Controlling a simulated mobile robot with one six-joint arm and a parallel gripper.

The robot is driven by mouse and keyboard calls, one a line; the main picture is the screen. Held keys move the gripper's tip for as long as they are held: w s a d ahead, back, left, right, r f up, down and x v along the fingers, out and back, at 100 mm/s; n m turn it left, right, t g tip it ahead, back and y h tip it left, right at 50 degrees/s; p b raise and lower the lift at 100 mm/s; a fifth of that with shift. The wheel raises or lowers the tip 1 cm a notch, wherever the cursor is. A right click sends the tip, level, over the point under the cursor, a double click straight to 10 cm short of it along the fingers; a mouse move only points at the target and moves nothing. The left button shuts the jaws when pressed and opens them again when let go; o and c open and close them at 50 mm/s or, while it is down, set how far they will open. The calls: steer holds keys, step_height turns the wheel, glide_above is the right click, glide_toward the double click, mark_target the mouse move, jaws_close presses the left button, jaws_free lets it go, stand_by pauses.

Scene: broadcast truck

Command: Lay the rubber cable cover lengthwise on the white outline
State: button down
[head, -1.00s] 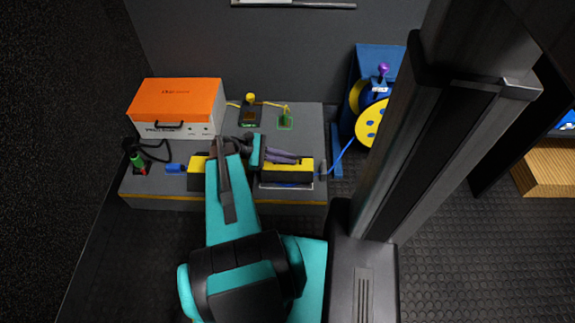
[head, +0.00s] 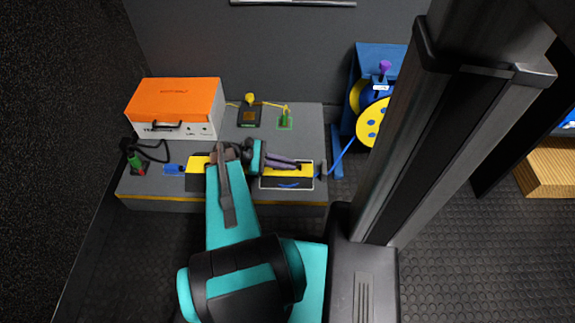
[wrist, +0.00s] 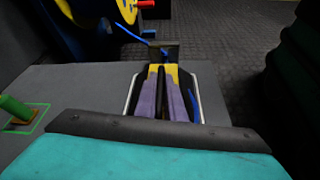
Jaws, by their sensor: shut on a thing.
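My gripper (head: 290,164), with purple fingers, is shut on the yellow-and-black rubber cable cover (head: 300,171) at the front right of the grey platform. In the wrist view, the cover (wrist: 171,69) shows between and beyond the fingers (wrist: 162,90), lying roughly along the white outline (wrist: 202,100). The outline also shows around the cover in the head view (head: 313,178). A blue cable (wrist: 193,106) runs inside the outline's right side in the wrist view. The fingers hide part of the cover. I cannot tell whether its underside touches the platform.
Another yellow-and-black piece (head: 196,165) lies left of my arm, beside a blue connector (head: 173,169). A dark block (head: 321,170) stands at the outline's right end. An orange-and-white case (head: 178,100), a small yellow-topped device (head: 249,115) and a cable reel (head: 372,122) stand farther back.

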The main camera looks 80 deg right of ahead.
steer(key=c, duration=1.8)
jaws_free()
steer(key=shift+c, duration=0.2)
steer(key=shift+w+r+p, duration=0.4)
steer(key=shift+w, duration=0.25)
steer(key=p+v, duration=0.4)
steer(key=v, duration=0.6)
steer(key=shift+w, duration=0.3)
steer(key=shift+a, duration=0.15)
steer(key=shift+r, duration=0.15)
